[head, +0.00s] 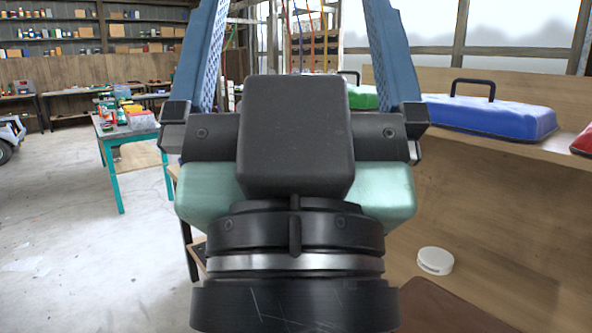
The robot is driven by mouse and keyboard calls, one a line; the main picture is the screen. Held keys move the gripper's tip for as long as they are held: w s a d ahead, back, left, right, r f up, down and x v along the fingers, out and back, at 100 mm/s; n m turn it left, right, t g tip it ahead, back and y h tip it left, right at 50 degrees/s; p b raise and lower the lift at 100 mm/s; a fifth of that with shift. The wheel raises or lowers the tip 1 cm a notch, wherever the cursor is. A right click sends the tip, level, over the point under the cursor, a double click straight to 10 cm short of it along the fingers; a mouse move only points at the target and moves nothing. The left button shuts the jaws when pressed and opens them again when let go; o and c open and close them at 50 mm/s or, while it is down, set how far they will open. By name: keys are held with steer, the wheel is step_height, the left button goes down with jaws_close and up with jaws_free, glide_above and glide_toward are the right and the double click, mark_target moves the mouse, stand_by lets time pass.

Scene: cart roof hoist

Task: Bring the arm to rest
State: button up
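My gripper (295,40) fills the middle of the head view, seen from behind, with its dark wrist and pale green body below. Its two blue fingers stand wide apart and point away from the camera. Their tips are cut off by the top edge of the picture. I see nothing held in the visible gap between the fingers. The rest of my arm is out of view below.
A blue lid-like piece with a black handle (491,114) lies on a wooden ledge at right. Green (363,97) and red (582,140) pieces flank it. A white round object (435,261) sits below. A teal-legged table (127,131) stands left; the floor there is clear.

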step_height(320, 180, up, 16)
steer(key=p, duration=1.3)
steer(key=shift+f, duration=0.2)
